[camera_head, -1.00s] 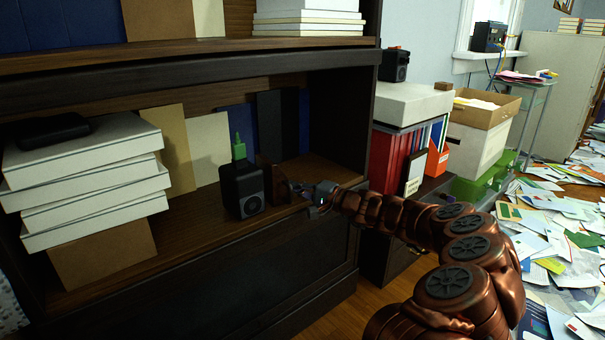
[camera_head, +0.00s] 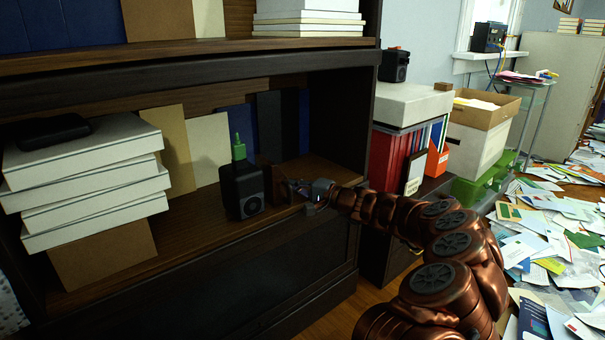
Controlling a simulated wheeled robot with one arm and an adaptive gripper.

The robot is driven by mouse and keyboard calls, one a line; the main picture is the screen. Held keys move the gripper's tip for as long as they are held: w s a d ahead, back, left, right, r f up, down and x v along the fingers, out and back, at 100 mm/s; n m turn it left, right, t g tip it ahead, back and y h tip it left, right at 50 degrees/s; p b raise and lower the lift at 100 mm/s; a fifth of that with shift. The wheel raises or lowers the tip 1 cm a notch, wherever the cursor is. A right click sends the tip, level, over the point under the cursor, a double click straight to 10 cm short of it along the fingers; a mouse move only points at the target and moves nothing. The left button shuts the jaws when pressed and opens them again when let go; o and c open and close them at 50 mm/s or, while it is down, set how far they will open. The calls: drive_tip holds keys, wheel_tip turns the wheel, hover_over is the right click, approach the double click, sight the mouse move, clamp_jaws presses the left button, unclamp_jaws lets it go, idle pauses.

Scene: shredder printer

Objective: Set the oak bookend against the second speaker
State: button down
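A small black speaker (camera_head: 243,190) stands on the bookcase's lower shelf, with a green object (camera_head: 238,148) rising at its back. A similar black speaker (camera_head: 395,66) sits on a pale box to the right. A dark brown wooden piece (camera_head: 277,178), seemingly the oak bookend, stands upright just right of the shelf speaker; I cannot tell whether they touch. My gripper (camera_head: 297,188) reaches in from the right at the bookend's right side, low over the shelf's front. Its fingertips are small and dark, and partly blend with the bookend, so its opening and any hold are unclear.
Upright books and boards (camera_head: 208,148) line the back. The bookcase's side wall (camera_head: 345,125) stands right of my gripper. Papers (camera_head: 560,230) cover the floor at right.

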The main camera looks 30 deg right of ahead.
sight(282, 188)
drive_tip(key=shift+a, duration=0.3)
idle(0.4)
drive_tip(key=shift+s+a+b, duration=0.25)
drive_tip(key=shift+a+b, duration=0.1)
drive_tip(key=shift+a, duration=0.8)
drive_tip(key=shift+a, duration=0.15)
drive_tip(key=shift+d, duration=0.25)
drive_tip(key=shift+w+d+p, duration=0.25)
drive_tip(key=shift+d+p, duration=0.3)
drive_tip(key=shift+d, duration=0.5)
